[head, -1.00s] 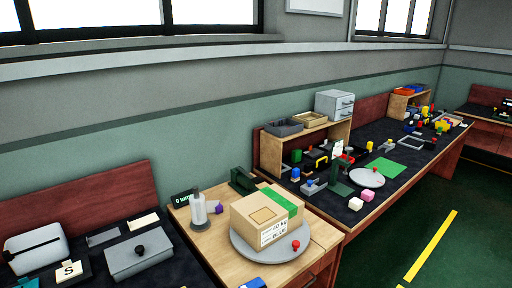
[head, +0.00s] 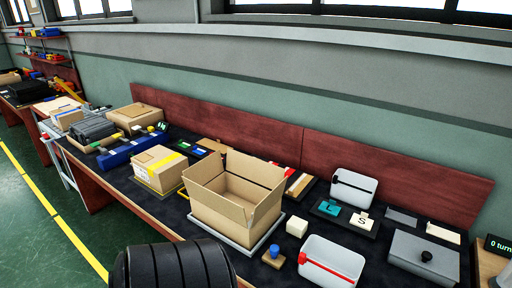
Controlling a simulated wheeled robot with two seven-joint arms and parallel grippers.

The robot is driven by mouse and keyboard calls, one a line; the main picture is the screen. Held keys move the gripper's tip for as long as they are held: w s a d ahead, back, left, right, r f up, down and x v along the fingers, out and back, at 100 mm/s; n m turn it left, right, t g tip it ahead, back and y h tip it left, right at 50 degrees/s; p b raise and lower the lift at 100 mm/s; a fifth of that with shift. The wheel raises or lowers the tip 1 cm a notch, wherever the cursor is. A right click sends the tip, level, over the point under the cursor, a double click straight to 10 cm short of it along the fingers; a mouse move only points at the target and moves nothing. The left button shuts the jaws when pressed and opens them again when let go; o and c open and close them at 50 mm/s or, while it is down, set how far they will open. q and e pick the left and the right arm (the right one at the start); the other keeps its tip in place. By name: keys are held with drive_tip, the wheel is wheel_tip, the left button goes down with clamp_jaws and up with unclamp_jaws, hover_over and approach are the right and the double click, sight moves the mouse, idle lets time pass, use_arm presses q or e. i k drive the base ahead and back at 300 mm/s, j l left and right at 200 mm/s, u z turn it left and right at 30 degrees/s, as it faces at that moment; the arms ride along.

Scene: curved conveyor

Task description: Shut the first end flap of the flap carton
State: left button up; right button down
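The flap carton (head: 222,214) is a brown cardboard box standing open near the middle of the bench, on a light grey base plate (head: 233,240). Its top is open and I see into its empty-looking inside. A flap at the back (head: 255,168) stands up, and a flap on the right side (head: 268,207) is raised and leans outward. The left and front upper edges also stand up, but I cannot clearly separate flap from wall there. Neither of my grippers is in view.
A small taped carton (head: 157,170) stands left of the flap carton. A black ribbed shape fills the bottom edge in front.

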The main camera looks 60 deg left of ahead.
sight(261, 209)
drive_tip(key=u, duration=1.7)
drive_tip(key=i+l+u, duration=0.15)
drive_tip(key=k, duration=0.05)
